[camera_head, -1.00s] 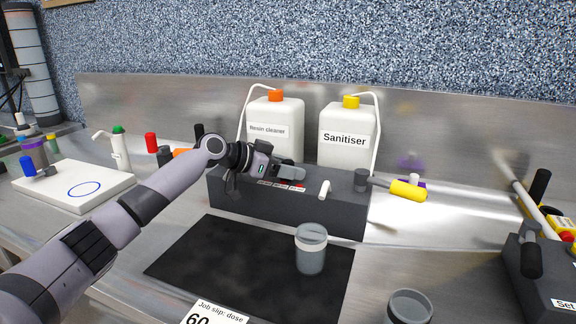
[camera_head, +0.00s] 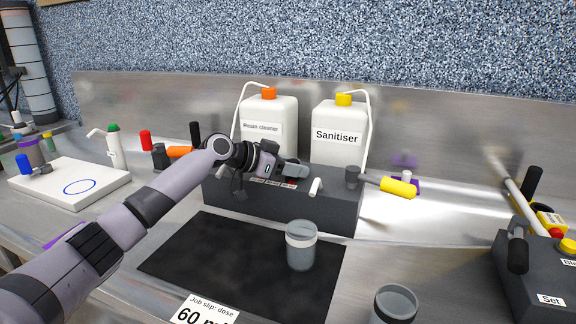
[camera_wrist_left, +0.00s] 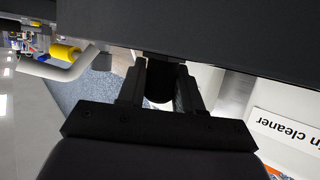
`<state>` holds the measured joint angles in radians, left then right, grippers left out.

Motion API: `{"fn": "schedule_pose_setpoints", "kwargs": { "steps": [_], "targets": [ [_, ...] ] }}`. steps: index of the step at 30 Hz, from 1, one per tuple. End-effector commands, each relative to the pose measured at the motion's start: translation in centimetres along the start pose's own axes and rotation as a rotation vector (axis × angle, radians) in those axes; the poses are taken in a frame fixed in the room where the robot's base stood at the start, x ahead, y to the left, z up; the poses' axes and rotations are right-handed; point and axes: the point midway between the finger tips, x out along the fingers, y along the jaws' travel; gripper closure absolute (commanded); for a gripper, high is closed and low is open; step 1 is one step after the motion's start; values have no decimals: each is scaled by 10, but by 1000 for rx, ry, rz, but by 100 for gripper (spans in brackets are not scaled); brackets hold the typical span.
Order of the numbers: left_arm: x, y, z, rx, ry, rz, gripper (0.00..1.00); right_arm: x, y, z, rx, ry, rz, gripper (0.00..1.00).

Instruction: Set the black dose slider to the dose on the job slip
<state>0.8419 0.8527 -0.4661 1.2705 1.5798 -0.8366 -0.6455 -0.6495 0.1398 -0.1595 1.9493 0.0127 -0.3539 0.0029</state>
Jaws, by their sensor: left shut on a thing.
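The dark dosing unit (camera_head: 335,207) stands behind the black mat, with a row of scale labels on its top. My left gripper (camera_head: 298,170) reaches over the unit's top from the left. In the left wrist view my left gripper (camera_wrist_left: 160,85) is shut on a dark rounded piece (camera_wrist_left: 158,92), which I take to be the black dose slider. The slider is hidden by the gripper in the head view. The job slip (camera_head: 207,311) at the bottom edge reads "Job slip: dose" and 60, its unit cut off. My right gripper is out of view.
A clear cup (camera_head: 301,246) stands on the black mat (camera_head: 200,254), another (camera_head: 395,305) right of it. Resin cleaner (camera_head: 268,120) and Sanitiser (camera_head: 341,130) jugs stand behind the unit. A yellow-handled valve (camera_head: 398,187) sticks out right. A dark "Set" box (camera_head: 525,275) stands far right.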

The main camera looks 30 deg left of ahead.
Motion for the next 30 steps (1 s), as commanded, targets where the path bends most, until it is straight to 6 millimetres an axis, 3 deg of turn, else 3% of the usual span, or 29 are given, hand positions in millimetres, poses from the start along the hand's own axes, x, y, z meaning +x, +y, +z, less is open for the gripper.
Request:
{"fn": "schedule_pose_setpoints", "kwargs": {
  "steps": [11, 12, 13, 14, 23, 30],
  "targets": [
    [4, 6, -1, 0, 0, 7, 100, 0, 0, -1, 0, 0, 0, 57],
    [4, 6, -1, 0, 0, 7, 55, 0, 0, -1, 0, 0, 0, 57],
    [4, 6, -1, 0, 0, 7, 46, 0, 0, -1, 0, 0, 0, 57],
    [4, 6, -1, 0, 0, 7, 44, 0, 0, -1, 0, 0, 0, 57],
    [2, 4, -1, 1, 0, 2, 44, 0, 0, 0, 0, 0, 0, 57],
    [-24, 3, 1, 4, -1, 0, 44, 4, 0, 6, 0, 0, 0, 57]
  ]
}}
